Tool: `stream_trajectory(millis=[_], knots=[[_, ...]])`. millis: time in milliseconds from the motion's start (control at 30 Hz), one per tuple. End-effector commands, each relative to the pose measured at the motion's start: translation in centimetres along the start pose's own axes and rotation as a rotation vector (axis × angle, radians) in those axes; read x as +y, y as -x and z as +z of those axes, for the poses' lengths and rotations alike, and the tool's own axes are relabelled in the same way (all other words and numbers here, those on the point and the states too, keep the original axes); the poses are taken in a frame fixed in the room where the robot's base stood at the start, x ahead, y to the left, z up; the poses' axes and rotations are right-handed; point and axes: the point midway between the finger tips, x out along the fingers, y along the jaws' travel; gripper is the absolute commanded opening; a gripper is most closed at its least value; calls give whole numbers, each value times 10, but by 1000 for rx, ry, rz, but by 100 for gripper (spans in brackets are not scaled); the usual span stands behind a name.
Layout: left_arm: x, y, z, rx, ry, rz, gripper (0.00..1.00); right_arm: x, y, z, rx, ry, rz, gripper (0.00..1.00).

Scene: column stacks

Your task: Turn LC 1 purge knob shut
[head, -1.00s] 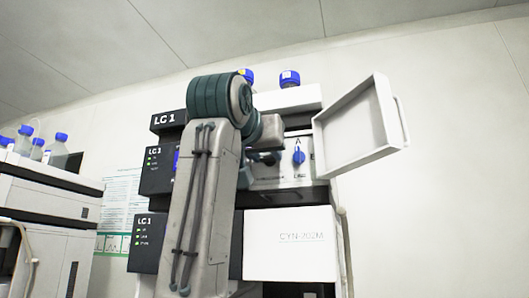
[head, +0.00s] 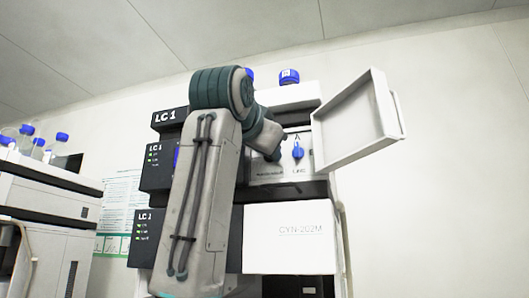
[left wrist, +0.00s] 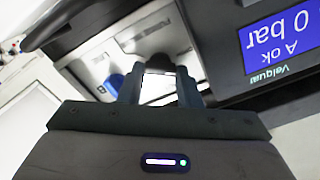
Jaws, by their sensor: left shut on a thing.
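The LC 1 stack (head: 170,117) stands in the middle of the head view, with a pale panel bearing knobs behind an opened white door (head: 355,122). My left gripper (head: 275,155) reaches this panel, left of a blue knob (head: 298,151). In the left wrist view my left gripper (left wrist: 160,75) has its fingers around a small knob, taken as the purge knob, which the fingers mostly hide. The blue knob (left wrist: 114,83) sits just left of the fingers there, apart from them. My right gripper is not in view.
A blue display (left wrist: 281,40) reads "0 bar" and "A ok", upside down in the left wrist view. The white door sticks out right of the panel. Blue-capped bottles (head: 289,77) stand on top. Another instrument (head: 45,205) stands at the left.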

Motion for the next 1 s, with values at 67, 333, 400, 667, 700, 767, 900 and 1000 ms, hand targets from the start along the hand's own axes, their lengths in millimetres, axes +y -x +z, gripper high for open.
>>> stream_trajectory(millis=[67, 333, 400, 667, 700, 767, 900, 1000], knots=[[1, 1, 0, 2, -71, -2, 8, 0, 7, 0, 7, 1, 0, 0], [2, 1, 1, 1, -327, -2, 8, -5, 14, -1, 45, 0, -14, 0], [2, 1, 1, 1, -394, -2, 8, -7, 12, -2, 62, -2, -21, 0], [3, 1, 1, 2, -637, -2, 8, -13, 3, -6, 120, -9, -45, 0], [3, 1, 1, 2, -672, -2, 8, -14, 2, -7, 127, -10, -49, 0], [3, 0, 1, 1, -722, -2, 8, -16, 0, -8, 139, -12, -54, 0], [4, 0, 1, 1, -827, -1, 8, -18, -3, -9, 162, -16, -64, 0], [4, 1, 1, 2, -889, -1, 8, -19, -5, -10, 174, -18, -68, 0]])
